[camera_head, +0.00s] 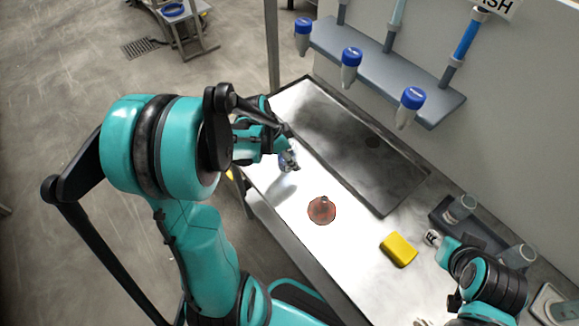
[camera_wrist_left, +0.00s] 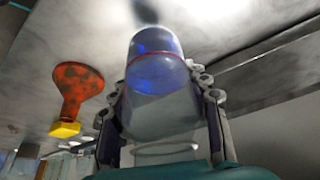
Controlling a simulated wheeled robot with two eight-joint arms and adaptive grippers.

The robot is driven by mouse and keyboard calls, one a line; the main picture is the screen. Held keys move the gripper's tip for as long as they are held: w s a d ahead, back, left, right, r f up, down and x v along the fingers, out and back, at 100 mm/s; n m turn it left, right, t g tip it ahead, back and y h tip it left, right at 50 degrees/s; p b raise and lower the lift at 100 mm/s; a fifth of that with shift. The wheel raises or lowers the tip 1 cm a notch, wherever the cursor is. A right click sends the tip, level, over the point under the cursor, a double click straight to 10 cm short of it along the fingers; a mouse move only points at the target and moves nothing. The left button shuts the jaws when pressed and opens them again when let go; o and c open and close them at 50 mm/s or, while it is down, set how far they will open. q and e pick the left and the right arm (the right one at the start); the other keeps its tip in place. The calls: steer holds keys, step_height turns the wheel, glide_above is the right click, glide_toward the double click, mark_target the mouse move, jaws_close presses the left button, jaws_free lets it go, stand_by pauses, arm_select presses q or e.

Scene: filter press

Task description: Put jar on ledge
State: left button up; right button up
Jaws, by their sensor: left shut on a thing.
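My left gripper (camera_head: 288,161) is shut on a clear jar (camera_wrist_left: 157,105) with a blue part at its far end. In the left wrist view the jar sits between the two fingers (camera_wrist_left: 160,90). In the head view the jar is small and mostly hidden by the gripper, over the left part of the bench. The grey-blue ledge (camera_head: 385,65) is fixed to the wall behind the bench, apart from the gripper. My right gripper (camera_head: 432,240) is at the lower right; its finger opening is unclear.
A rusty red funnel (camera_head: 321,210) and a yellow block (camera_head: 398,250) stand on the metal bench. A sunken basin (camera_head: 350,145) lies between them and the wall. Several blue-capped tubes (camera_head: 351,62) line the ledge's front. A dark tray with glassware (camera_head: 460,208) is at right.

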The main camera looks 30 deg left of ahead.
arm_select(q)
steer(key=shift+w+a+f, duration=0.15)
steer(key=shift+a+f, duration=0.25)
steer(key=shift+a, duration=0.05)
step_height(320, 180, down, 3)
steer(key=shift+f+b, duration=0.15)
steer(key=shift+b, duration=0.8)
steer(key=shift+f, duration=0.25)
steer(key=shift+f, duration=0.1)
steer(key=o, duration=1.4)
